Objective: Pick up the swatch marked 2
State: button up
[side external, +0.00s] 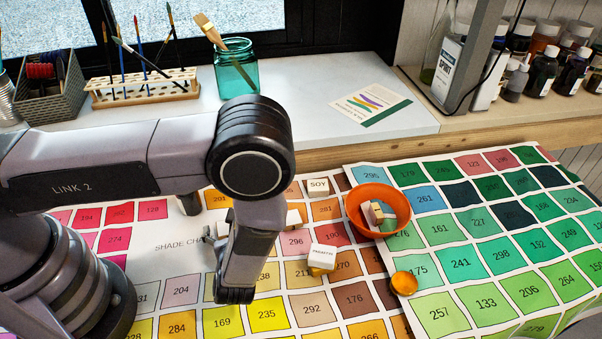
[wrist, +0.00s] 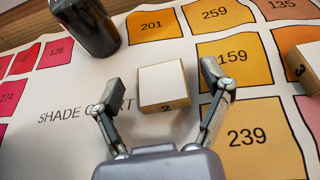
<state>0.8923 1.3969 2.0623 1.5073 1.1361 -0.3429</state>
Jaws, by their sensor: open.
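The swatch marked 2 (wrist: 163,85) is a small block with a blank white top and a tan front side that bears the number. In the wrist view it lies flat on the shade chart, between the two fingers of my gripper (wrist: 163,77). The fingers are open, one on each side of it, with gaps visible on both sides. In the side view my arm covers most of the gripper, and a finger shows at the arm's left edge.
A block marked 3 (wrist: 308,66) lies to the right, and a dark cylinder (wrist: 84,28) stands at upper left.

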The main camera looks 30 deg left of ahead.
jog(key=shift+w+a+f, duration=0.2)
jog(key=shift+w+a, duration=0.05)
jog(key=shift+a, duration=0.1)
jog(key=shift+c, duration=0.2)
jog(key=c, duration=1)
jog(key=shift+r, duration=0.15)
